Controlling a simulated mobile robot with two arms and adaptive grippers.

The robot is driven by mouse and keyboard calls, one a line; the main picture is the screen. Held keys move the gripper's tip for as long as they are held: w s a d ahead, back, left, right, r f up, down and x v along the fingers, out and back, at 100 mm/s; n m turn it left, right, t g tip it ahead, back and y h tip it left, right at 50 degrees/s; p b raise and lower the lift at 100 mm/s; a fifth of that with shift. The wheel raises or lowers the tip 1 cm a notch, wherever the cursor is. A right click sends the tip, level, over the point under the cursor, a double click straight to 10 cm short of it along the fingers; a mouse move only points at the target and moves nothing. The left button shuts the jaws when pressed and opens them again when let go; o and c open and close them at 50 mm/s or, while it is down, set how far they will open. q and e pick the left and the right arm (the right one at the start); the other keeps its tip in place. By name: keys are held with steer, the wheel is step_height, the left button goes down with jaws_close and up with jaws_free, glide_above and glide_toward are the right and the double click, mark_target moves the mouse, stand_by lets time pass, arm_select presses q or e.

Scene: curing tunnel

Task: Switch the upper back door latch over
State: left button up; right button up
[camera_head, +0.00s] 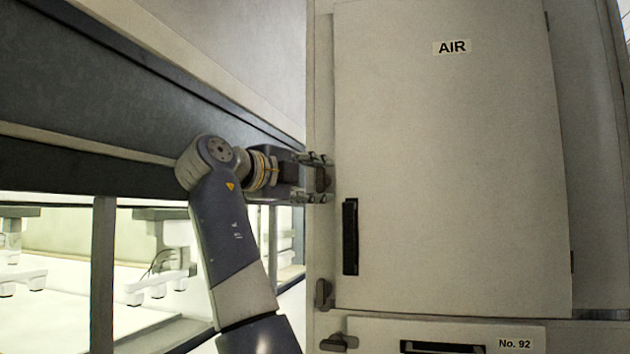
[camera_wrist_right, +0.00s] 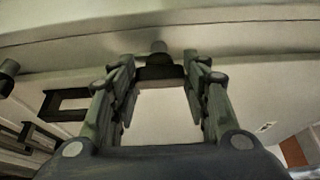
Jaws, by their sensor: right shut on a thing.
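The tall pale door (camera_head: 450,160) carries an "AIR" label and fills the right half of the head view. Its upper latch (camera_head: 322,179) is a dark tab on the door's left edge. My right gripper (camera_head: 318,178) reaches it from the left and is shut on it. In the right wrist view the fingers (camera_wrist_right: 160,85) stand on both sides of the dark latch (camera_wrist_right: 160,66), which sits between their tips. A lower latch (camera_head: 323,295) sits on the same door edge. The fingers partly hide the upper latch, so its exact angle is hard to tell. My left gripper is not in view.
A black recessed handle (camera_head: 350,236) is on the door below the gripper. Under the door, a panel marked "No. 92" (camera_head: 515,344) has its own latch (camera_head: 338,343). At left, a dark beam (camera_head: 90,110) runs above bright windows (camera_head: 50,250).

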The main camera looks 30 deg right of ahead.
steer(key=o, duration=1.1)
steer(key=shift+c, duration=0.2)
steer(key=v, duration=1.2)
